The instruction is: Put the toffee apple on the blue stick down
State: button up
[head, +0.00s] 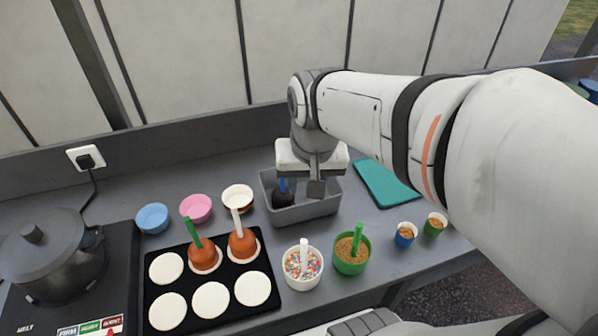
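A very dark toffee apple (284,200) is at the left end of the grey bin (312,213). Its blue stick (282,185) points up towards the underside of my gripper (302,186). The apple is within the bin's outline; I cannot tell whether it rests on the bin floor or hangs above it. My gripper points down over the bin, and one dark finger shows to the right of the stick. The gripper body hides the top of the stick and the other finger, so its grip on the stick cannot be made out.
A black tray (212,314) holds white discs and two brown toffee apples, one with a green stick (192,232), one white (236,222). Sprinkle cup (302,284), green crumb cup (351,267), small bowls, a teal board (386,184) and a pot (45,262) stand around.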

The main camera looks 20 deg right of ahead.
jog(key=s+n, duration=0.1)
jog(key=s, duration=0.1)
jog(key=s+f+n, duration=0.1)
jog(key=s, duration=0.1)
jog(key=shift+s+f+n+t, duration=0.2)
jog(key=shift+n+t, duration=0.1)
jog(key=shift+t, duration=0.1)
